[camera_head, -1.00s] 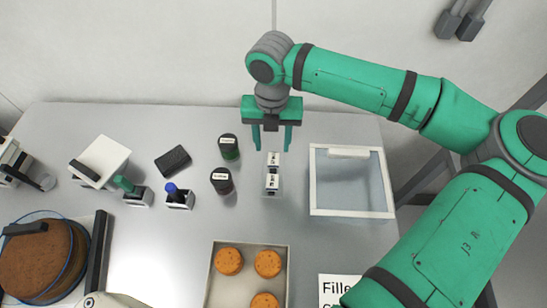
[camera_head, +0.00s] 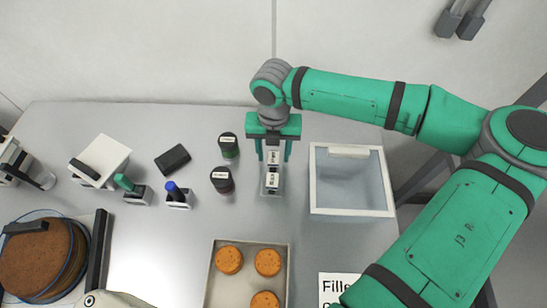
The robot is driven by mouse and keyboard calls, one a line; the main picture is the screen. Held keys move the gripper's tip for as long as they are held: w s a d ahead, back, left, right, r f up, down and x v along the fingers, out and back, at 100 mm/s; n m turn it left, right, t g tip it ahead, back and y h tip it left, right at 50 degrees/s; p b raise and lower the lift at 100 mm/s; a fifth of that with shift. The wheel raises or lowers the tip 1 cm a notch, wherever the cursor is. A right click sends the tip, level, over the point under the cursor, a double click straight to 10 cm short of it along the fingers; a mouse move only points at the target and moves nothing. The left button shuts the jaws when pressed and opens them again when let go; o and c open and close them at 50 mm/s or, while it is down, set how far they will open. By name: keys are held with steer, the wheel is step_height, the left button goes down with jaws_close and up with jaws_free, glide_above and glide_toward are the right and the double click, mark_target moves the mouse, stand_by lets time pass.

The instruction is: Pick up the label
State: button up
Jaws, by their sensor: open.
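Two small white labels with dark print stand one behind the other on a clear holder (camera_head: 271,191) on the grey table. The far label (camera_head: 273,158) is between or just beyond my fingertips, and the near label (camera_head: 272,180) is in front of it. My gripper (camera_head: 273,158) is open, pointing down with one finger on each side of the far label. I cannot tell whether the fingers touch it.
A clear white-rimmed box (camera_head: 351,207) is to the right. Two dark jars (camera_head: 222,180) (camera_head: 228,146) stand close on the left. A tray (camera_head: 212,272) with round cookies is in front. Stamps (camera_head: 177,196) and a black block (camera_head: 172,160) are farther left.

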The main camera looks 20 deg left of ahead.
steer(key=shift+f, duration=0.25)
stand_by(0.4)
steer(key=c, duration=0.8)
